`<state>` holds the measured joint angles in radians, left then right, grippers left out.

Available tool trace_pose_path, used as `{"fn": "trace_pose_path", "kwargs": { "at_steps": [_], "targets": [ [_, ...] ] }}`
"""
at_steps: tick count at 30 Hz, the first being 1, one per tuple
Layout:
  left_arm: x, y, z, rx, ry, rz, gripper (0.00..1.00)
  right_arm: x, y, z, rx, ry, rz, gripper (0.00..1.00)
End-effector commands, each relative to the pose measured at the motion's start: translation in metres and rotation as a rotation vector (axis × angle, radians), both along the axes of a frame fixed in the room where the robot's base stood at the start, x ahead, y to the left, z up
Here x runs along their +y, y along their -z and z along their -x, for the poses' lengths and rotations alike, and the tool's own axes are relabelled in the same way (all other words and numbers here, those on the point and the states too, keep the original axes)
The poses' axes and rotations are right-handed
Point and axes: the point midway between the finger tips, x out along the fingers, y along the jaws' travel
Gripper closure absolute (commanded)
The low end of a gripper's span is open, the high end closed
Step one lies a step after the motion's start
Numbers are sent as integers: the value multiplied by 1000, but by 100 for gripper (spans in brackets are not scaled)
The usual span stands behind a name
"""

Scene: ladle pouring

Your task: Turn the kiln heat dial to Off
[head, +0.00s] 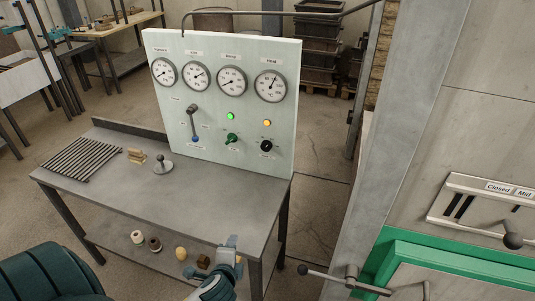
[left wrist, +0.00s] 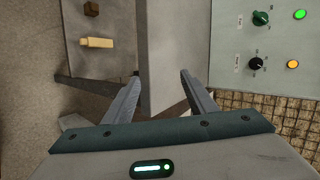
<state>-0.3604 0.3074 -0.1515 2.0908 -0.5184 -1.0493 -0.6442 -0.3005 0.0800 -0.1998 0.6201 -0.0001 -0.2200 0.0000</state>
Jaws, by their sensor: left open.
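The pale control panel (head: 235,60) stands upright at the back of the bench. A green knob (head: 231,138) and a black knob (head: 266,146) sit low on it, under a green light (head: 230,116) and an amber light (head: 267,123). The left wrist view also shows the green knob (left wrist: 261,18) and black knob (left wrist: 256,63) at right. My left gripper (head: 231,248) is open and empty by the bench's front edge, apart from both knobs. My right gripper is not in view.
The panel also carries several gauges (head: 231,81) and a blue-tipped lever (head: 193,123). On the bench (head: 215,193) lie a grate (head: 82,158) and a small stand (head: 162,164). Small items (head: 155,243) sit on the lower shelf. A green-framed door (head: 450,257) with a handle is at right.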

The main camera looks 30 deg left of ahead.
Motion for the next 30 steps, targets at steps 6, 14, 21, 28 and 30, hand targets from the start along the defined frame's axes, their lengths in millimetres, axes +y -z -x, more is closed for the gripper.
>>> {"fn": "trace_pose_path", "kwargs": {
  "at_steps": [6,14,21,28,30],
  "targets": [
    [26,-24,-41,-23,156,-286,48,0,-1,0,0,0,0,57],
    [59,-75,-115,-12,441,-901,48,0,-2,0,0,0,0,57],
    [71,-109,-165,68,664,-1467,48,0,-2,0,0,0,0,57],
    [71,-113,-173,92,705,-1573,48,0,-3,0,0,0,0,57],
    [71,-113,-173,91,703,-1571,48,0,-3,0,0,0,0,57]
  ]
}}
